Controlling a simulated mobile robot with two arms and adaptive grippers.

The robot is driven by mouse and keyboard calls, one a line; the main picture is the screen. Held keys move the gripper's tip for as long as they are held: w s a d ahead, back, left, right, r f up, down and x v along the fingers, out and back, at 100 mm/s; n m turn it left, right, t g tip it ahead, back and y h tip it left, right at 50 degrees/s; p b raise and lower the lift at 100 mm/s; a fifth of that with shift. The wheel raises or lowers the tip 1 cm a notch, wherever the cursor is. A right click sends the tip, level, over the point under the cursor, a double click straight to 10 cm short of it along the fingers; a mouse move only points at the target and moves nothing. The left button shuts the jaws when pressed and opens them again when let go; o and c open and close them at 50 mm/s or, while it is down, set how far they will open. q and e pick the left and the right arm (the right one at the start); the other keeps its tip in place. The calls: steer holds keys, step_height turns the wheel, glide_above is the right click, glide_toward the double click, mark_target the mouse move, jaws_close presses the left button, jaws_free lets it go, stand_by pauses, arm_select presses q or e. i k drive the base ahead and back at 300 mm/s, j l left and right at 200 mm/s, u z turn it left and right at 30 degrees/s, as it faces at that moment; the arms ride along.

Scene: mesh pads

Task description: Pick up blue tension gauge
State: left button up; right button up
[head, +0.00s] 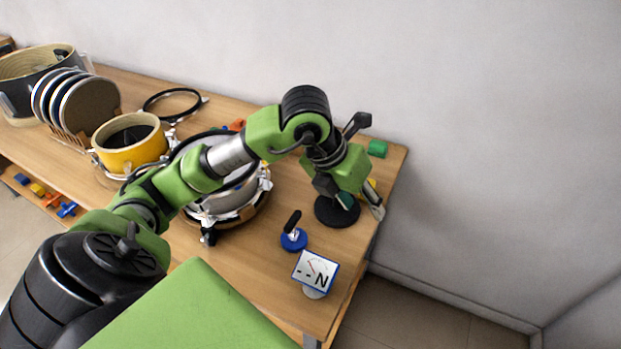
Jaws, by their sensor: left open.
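The blue tension gauge (316,271) stands near the front right corner of the wooden table. My left gripper (362,204) is open, above and beyond the gauge, over a black round base near the table's right edge. It is apart from the gauge. My right gripper is not in view.
A blue round-based tool with a black handle (293,238) stands just behind the gauge. A large round silver frame (228,198) sits under my left arm. A yellow drum (133,150), a rack of discs (75,100) and a green block (377,148) stand farther off.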

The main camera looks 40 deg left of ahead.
mark_target(317, 274)
steer(key=u, duration=1.15)
